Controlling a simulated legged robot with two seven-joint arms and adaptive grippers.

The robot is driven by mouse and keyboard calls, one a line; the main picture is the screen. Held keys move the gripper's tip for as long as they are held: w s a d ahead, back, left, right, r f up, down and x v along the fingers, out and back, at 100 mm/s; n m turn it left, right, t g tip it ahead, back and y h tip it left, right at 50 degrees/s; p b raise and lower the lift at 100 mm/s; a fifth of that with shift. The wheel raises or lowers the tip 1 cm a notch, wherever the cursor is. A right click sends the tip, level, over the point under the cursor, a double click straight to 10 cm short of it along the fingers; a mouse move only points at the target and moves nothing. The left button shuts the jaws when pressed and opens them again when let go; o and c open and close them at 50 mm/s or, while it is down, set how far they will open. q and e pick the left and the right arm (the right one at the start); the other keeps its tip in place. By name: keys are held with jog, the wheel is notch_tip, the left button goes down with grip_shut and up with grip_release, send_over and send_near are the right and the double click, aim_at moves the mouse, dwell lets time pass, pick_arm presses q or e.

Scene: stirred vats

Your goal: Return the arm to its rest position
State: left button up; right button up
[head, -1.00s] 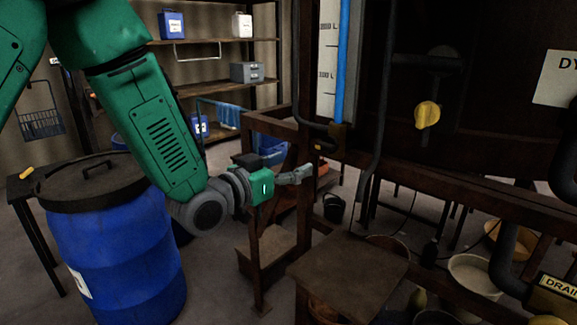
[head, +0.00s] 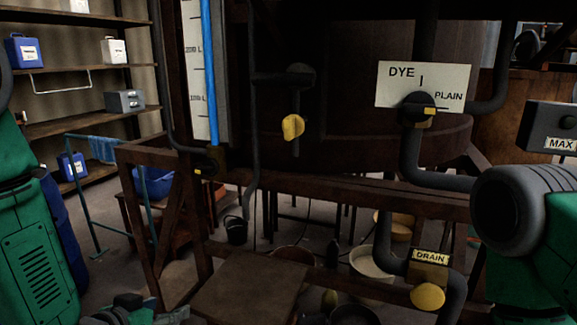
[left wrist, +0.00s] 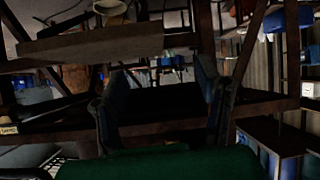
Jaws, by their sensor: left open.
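My left arm (head: 38,255) is green and hangs down at the left edge of the head view. My left gripper (head: 150,310) shows only in part at the bottom edge, left of the wooden stool top. In the left wrist view its two dark fingers stand apart with nothing between them (left wrist: 160,95), so it is open and empty. A dark wooden frame beam shows beyond the fingers in that view. My right arm (head: 535,225) shows at the right edge as a grey joint and a green link. Its gripper is out of view.
A dark vat on a wooden frame (head: 330,190) fills the middle. It carries a yellow knob (head: 293,128), a DYE/PLAIN selector (head: 418,108) and a DRAIN valve (head: 428,297). A stool (head: 250,290) stands in front. Shelves (head: 85,70) are at left; a MAX box (head: 552,128) is at right.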

pick_arm(q)
jog(key=s+a+f+g+y, duration=0.1)
jog(key=s+f+g, duration=0.4)
jog(key=s+f, duration=0.5)
jog(key=s+a+f+n+g+y+b, duration=0.1)
jog(key=s+f+g, duration=0.4)
jog(key=s+f, duration=0.6)
jog(key=s+a+y, duration=0.1)
jog(key=s, duration=0.7)
jog(key=shift+a+n+g, duration=0.15)
jog(key=shift+n+g, duration=0.15)
